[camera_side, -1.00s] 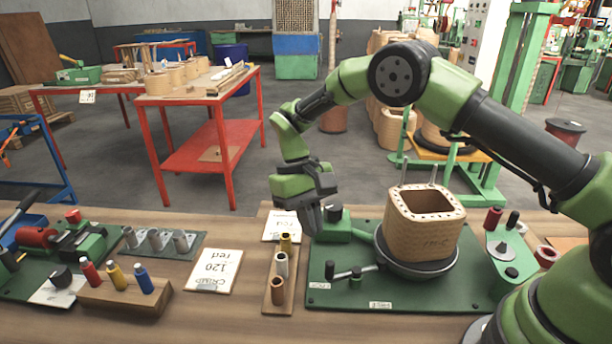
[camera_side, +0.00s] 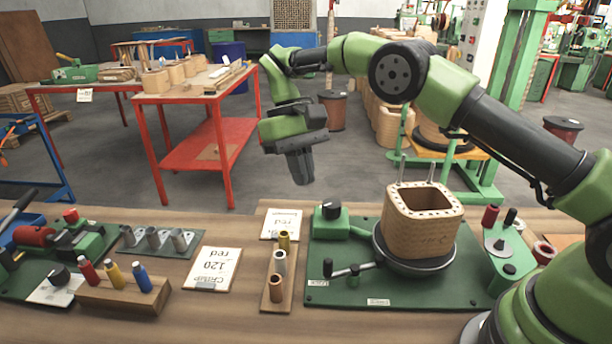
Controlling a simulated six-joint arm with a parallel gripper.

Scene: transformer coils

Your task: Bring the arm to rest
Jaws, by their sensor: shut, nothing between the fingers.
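My gripper (camera_side: 301,170) is raised above the back edge of the wooden bench, pointing down, left of the coil former. Its dark fingers are together with nothing between them. It touches nothing. The square wooden coil former (camera_side: 422,222) stands upright on a dark round plate (camera_side: 415,266) on the green winding base (camera_side: 340,292). Two thin metal pins rise from the back of the former. A green block with a black knob (camera_side: 331,210) stands at the base's back left corner.
A second green fixture (camera_side: 75,245) stands far left. Space around my gripper is clear.

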